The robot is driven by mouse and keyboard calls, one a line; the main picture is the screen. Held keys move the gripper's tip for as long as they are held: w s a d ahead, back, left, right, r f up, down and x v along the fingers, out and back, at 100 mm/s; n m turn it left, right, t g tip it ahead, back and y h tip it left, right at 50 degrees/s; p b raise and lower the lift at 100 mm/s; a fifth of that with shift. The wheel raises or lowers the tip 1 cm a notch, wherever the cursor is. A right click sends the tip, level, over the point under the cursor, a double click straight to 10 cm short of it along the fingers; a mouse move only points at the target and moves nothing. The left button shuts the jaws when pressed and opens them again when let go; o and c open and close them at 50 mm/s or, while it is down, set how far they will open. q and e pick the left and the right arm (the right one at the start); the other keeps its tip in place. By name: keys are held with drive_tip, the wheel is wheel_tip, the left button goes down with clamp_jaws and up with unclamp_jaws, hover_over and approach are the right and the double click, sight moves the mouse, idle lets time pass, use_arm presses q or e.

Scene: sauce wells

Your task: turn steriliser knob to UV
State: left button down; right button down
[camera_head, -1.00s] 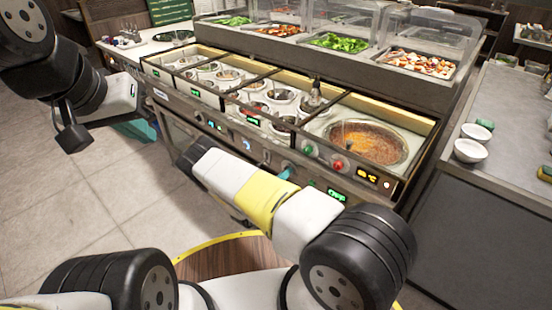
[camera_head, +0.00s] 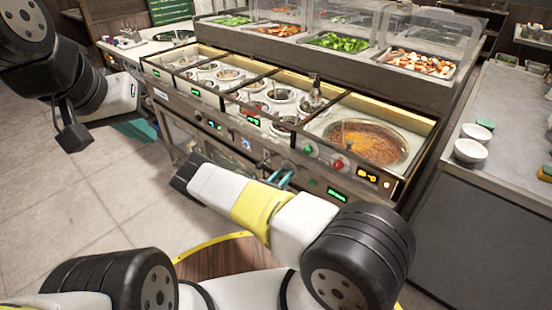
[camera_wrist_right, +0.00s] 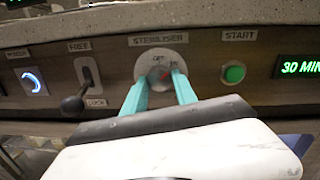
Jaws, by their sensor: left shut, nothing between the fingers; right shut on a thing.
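The round grey steriliser knob plate (camera_wrist_right: 168,66) is on the metal front panel in the right wrist view, under the label STERILISER. OFF shows at its top; smaller lettering to its right is too blurred to read. My right gripper (camera_wrist_right: 160,82) has its two teal fingers on either side of the knob and is shut on it. The fingers hide much of the knob, so its exact setting is unclear. In the head view my right gripper (camera_head: 284,178) is at the counter front. My left gripper (camera_head: 138,130) is shut and empty at the left, partly hidden, away from the panel.
Beside the knob are a FREE/LOCK lever (camera_wrist_right: 88,92), a green START button (camera_wrist_right: 233,73) and a lit 30 MIN display (camera_wrist_right: 300,67). Above the panel are sauce wells (camera_head: 365,142). White bowls (camera_head: 471,151) stand on the right counter. Floor at left is clear.

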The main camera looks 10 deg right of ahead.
drive_tip(key=shift+f+m, duration=0.1)
drive_tip(key=shift+m, duration=0.2)
drive_tip(key=c, duration=1)
unclamp_jaws()
drive_tip(key=shift+a, duration=0.1)
drive_tip(key=v, duration=0.7)
drive_tip(key=shift+s+a, duration=0.25)
